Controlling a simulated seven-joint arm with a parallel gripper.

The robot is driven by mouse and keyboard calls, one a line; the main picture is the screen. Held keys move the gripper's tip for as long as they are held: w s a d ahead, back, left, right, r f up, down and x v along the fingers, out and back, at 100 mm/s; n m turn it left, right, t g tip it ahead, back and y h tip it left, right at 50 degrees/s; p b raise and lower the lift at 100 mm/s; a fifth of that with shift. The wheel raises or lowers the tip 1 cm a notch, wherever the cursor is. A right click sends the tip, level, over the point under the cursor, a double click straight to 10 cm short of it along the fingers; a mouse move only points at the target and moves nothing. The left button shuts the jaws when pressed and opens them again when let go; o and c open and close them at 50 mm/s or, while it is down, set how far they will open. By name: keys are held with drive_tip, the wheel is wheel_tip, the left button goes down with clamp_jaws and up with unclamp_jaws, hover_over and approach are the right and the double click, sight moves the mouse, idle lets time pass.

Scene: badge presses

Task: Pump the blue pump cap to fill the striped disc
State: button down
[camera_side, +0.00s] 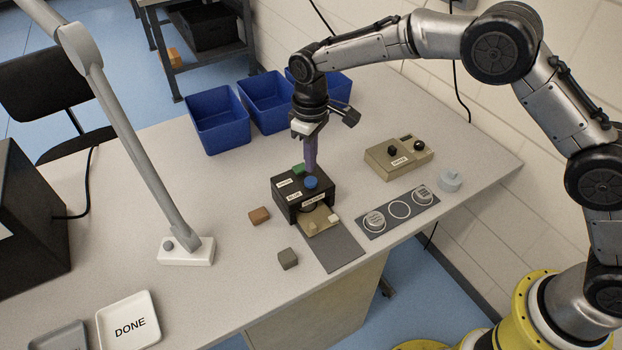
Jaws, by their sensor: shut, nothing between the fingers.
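The blue pump cap (311,183) sits on top of a black press box (289,206) with white labels. A green cap (298,169) sits behind it on the same box. My gripper (312,170) points down just above the blue cap, its purple fingers shut and empty. I cannot tell whether the fingertips touch the cap. Two pale discs with line markings, one near (374,221) and one far (423,195), lie on a dark strip. Which disc is the striped one is too small to tell. A tan plate (320,221) sticks out from the box's front.
A tan control box (398,157) with black knobs stands right of the press. A grey round piece (450,180) lies farther right. Brown (259,215) and grey (288,258) blocks lie left. Blue bins (219,120) stand behind. A lamp (187,250) and DONE tray (128,321) are left.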

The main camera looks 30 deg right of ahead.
sight(311, 181)
drive_tip(key=shift+r, duration=1.65)
drive_tip(key=shift+r, duration=0.1)
drive_tip(key=shift+f, duration=2.8)
drive_tip(key=shift+f, duration=0.2)
drive_tip(key=shift+f, duration=1.25)
idle(0.4)
drive_tip(key=shift+r, duration=4.15)
